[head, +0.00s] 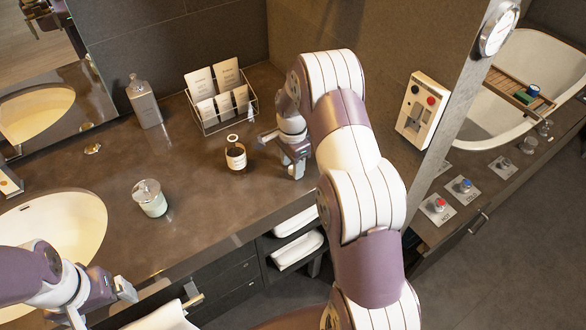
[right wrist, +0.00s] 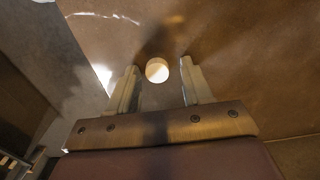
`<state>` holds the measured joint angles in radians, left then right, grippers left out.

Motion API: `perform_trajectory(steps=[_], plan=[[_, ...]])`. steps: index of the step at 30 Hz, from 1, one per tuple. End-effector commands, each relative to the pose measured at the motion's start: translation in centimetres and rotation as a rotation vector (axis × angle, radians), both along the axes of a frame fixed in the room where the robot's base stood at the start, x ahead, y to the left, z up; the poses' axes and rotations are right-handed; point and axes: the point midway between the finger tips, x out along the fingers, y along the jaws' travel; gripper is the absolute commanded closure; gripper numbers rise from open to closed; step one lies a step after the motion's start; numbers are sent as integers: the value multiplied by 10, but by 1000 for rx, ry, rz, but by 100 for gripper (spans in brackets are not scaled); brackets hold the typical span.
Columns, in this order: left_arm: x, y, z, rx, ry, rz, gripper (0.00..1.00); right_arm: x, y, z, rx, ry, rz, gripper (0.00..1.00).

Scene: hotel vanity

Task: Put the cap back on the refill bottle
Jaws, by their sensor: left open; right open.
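The refill bottle appears to be the small dark brown bottle (head: 236,158) with a pale label, upright on the counter. A white ring with a dark middle shows at its top. My right gripper (head: 281,154) is open, low over the counter just right of the bottle. In the right wrist view a small round white disc, apparently the cap (right wrist: 157,70), lies beyond and between the open fingertips (right wrist: 160,76), not gripped. In the head view I cannot make the cap out; the gripper likely hides it. My left gripper (head: 101,304) is open and empty at the counter's front left.
A grey dispenser (head: 144,102) and a wire rack of cards (head: 221,99) stand behind. The sink basin (head: 50,232) is at left. A wall panel (head: 423,112) is right of my right arm.

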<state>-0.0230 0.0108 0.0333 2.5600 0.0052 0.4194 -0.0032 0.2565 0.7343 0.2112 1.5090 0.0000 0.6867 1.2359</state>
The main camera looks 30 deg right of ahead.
Motion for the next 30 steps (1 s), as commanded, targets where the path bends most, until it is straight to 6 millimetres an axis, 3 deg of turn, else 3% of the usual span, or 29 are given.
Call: perform_trajectory(steps=[1,5,19,26,30], plan=[[0,0,0,0,0,0,5,0,0,0,0,0,0,60],[0,0,0,0,0,0,5,0,0,0,0,0,0,100],[0,0,-2,0,0,0,5,0,0,5,0,0,0,100],[0,0,-9,0,0,0,5,1,0,38,-2,-5,0,100],[0,0,-15,0,0,0,5,-16,-24,56,-1,-2,-4,100]])
